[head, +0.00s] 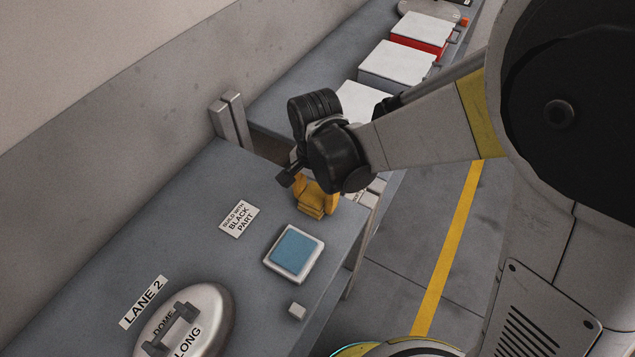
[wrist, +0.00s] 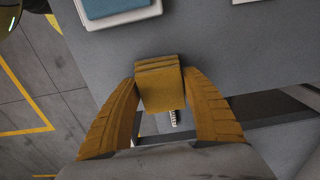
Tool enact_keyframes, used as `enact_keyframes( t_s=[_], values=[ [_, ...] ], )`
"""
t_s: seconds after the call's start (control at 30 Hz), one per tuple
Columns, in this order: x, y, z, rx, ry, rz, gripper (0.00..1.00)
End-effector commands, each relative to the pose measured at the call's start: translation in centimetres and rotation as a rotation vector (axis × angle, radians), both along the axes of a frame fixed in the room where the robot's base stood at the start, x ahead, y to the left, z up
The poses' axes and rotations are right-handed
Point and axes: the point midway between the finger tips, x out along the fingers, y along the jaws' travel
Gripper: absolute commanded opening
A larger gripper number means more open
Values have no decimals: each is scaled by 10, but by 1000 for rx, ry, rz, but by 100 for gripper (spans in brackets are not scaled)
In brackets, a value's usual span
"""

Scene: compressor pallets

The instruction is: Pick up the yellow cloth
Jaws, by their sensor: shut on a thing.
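The yellow cloth (wrist: 159,84) is a small folded block with a layered top edge, between my two ridged orange-yellow fingers in the wrist view. My gripper (wrist: 160,95) is shut on it, with a finger against each side. In the head view my gripper (head: 316,203) points down above the near table's far right corner. There the yellow of the fingers and cloth merges, and my wrist hides part of it. I cannot tell whether the cloth touches the tabletop.
A blue pad in a white tray (head: 269,262) lies close by, with a small white block (head: 297,311) below it. A "BUILD WITH BLACK PART" label (head: 237,219) lies left. A metal dome (head: 215,300) sits at the front. White-topped boxes (head: 398,62) stand on the farther table.

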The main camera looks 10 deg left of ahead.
Motion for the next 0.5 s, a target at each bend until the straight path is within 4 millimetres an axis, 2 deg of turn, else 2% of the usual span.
enact_keyframes(
  t_s=[0.17,0.33,0.5],
  values=[
    [0,0,17,0,0,0,23],
    [-1,-2,48,0,0,-1,23],
    [-22,-38,70,0,0,-3,23]
  ],
)
